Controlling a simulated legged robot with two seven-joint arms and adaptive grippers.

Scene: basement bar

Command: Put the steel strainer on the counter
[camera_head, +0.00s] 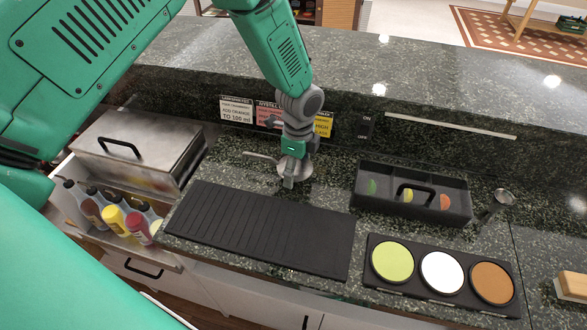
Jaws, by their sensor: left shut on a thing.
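The steel strainer (305,172) is a small round metal piece at the middle of the counter, with a thin part reaching out to the left. My left gripper (290,180) points down over it and is shut on it, hiding much of it. The strainer is at or just above the dark speckled granite counter (335,172); I cannot tell if it touches. My right gripper is not in view.
A black ribbed mat (262,230) lies in front of the gripper. A black handled caddy (410,192), a metal jigger (497,203) and a tray with three coloured discs (442,272) are to the right. A lidded steel bin (135,150) and several bottles (115,218) are left.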

